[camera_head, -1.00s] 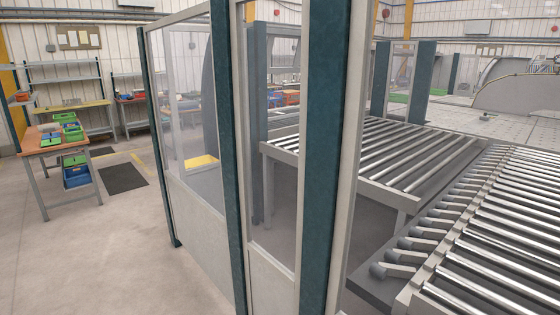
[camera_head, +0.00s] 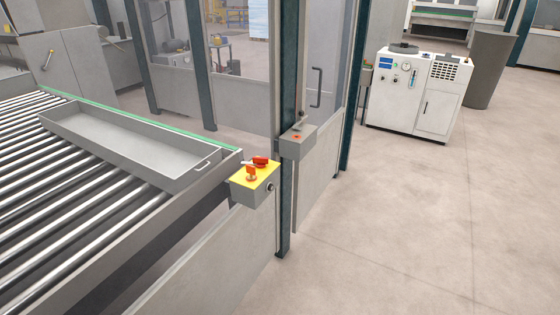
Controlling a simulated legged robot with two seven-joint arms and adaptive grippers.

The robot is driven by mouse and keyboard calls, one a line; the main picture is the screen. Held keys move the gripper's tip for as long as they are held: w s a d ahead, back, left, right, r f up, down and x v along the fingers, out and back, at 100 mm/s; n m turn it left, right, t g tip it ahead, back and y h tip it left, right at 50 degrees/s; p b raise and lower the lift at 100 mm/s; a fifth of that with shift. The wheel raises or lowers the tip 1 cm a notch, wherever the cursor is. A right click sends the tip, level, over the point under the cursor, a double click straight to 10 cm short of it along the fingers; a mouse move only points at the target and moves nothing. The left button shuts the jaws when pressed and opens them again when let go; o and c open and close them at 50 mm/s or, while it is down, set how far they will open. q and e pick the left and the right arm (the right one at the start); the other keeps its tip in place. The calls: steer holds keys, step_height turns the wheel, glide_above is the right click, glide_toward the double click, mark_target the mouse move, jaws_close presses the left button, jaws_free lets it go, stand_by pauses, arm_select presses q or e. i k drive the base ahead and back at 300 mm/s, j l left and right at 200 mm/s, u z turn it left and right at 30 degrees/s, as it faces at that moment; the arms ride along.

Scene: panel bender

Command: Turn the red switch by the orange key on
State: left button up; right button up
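A grey control box with a yellow top (camera_head: 262,182) is fixed at the corner of the conveyor, beside a dark green post. On its yellow face sits a red switch (camera_head: 261,161) at the back. A small orange-red piece (camera_head: 251,172), which looks like the orange key, stands just in front of it. A pale lever-like part points left from between them. They are too small to tell the switch's setting. Neither of my grippers is in view.
A grey box with a small red button (camera_head: 297,140) is on the post behind. A roller conveyor (camera_head: 90,225) with a grey tray (camera_head: 75,122) lies left. A white machine (camera_head: 415,95) and a grey bin (camera_head: 490,70) stand right. Floor in the right foreground is clear.

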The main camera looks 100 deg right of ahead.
mark_target(260, 162)
steer(key=z, duration=3.1)
